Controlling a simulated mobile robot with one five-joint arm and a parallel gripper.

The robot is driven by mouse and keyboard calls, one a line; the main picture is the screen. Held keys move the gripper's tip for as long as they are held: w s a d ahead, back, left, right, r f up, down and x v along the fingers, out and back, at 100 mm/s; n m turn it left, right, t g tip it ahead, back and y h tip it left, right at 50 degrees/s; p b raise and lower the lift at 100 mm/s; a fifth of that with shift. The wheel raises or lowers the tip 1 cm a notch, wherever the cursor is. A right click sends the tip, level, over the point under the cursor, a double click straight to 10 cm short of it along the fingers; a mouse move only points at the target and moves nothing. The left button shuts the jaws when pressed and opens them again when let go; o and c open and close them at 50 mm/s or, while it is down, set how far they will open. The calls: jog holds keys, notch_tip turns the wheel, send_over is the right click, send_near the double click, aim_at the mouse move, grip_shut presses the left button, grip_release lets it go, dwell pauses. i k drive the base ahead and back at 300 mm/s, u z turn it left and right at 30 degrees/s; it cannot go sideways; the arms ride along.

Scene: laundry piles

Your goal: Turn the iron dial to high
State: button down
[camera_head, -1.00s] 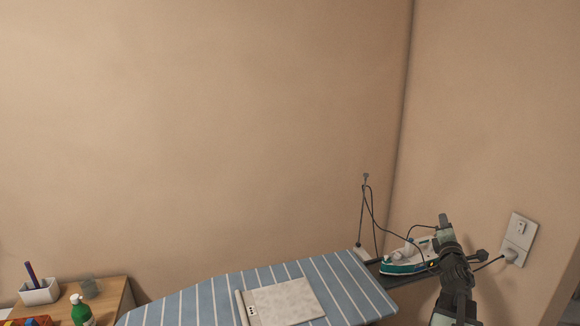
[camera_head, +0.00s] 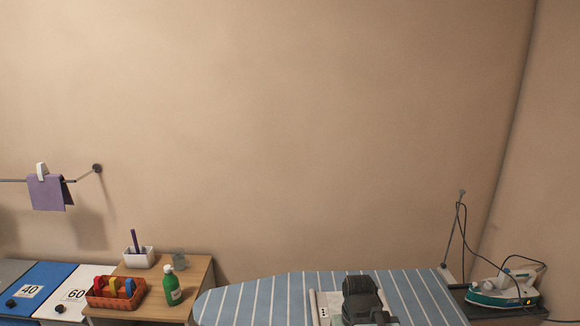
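The iron (camera_head: 503,292) is white and teal with a dark handle. It sits on the dark rest (camera_head: 480,311) at the right end of the blue striped ironing board (camera_head: 285,303). Its dial is too small to make out, so its setting cannot be read. My dark arm end (camera_head: 362,298) shows at the bottom middle, in front of the board and well left of the iron. My gripper's fingers cannot be made out there, and nothing held can be seen.
A pale flat panel (camera_head: 323,308) lies on the board, partly hidden by my arm. A cord stand (camera_head: 453,229) rises behind the rest, with a cord looping to the iron. At left, a wooden table (camera_head: 199,273) holds a basket (camera_head: 101,299) and green bottle (camera_head: 172,288).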

aim_at(488, 286)
jog(key=z, duration=1.25)
